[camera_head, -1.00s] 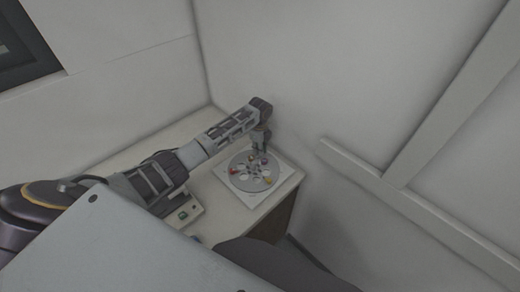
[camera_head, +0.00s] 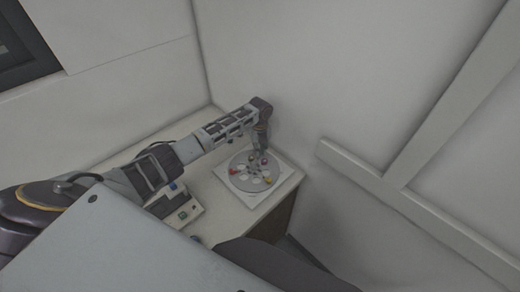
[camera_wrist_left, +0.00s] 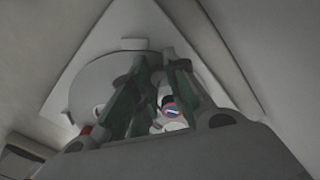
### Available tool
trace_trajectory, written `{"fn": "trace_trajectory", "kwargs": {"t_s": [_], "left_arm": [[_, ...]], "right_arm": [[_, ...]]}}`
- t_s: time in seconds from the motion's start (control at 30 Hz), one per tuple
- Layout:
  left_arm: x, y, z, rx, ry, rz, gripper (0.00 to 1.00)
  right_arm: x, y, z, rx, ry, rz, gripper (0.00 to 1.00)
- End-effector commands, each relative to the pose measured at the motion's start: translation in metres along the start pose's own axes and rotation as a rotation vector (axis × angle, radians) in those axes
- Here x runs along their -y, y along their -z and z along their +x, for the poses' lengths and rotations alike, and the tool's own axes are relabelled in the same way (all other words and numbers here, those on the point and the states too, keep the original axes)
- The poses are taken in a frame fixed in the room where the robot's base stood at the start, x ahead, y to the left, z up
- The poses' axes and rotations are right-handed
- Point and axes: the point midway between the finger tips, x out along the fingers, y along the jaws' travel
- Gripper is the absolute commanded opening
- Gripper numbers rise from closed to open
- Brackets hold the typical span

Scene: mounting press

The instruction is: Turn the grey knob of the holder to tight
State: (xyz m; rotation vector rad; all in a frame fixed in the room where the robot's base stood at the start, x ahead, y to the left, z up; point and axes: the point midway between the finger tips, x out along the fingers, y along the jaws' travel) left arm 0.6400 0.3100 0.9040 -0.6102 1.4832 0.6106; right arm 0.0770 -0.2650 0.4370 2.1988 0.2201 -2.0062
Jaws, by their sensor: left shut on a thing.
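The holder is a round grey disc (camera_head: 243,186) with several small coloured parts, lying on a white square plate (camera_head: 284,174). My left gripper (camera_head: 259,152) points down onto the disc near its far side. In the left wrist view its two dark fingers (camera_wrist_left: 150,92) are closed in over the disc (camera_wrist_left: 88,92). They are shut on the grey knob, which is mostly hidden between them, so its turn position cannot be read. A small pink and blue part (camera_wrist_left: 171,108) shows beside the fingers. My right gripper is out of view.
The plate stands near the corner of a pale table (camera_head: 228,215), close to the wall. A red part (camera_head: 234,171) sits at the disc's left edge.

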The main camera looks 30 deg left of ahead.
Motion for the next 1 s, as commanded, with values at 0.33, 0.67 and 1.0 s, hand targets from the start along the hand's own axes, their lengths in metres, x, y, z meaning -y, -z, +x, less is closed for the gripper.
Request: {"fn": "trace_trajectory", "kwargs": {"t_s": [0.33,0.67,1.0], "left_arm": [[0.0004,-0.0001,-0.0005,0.000,0.001,0.037,0.00],[0.0004,-0.0002,-0.0006,0.000,0.001,0.036,0.29],[0.0001,0.0000,-0.0001,0.000,0.000,0.036,0.40]], "right_arm": [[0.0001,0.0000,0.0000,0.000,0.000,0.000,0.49],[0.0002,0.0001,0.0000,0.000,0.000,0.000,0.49],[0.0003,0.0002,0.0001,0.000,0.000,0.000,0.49]]}}
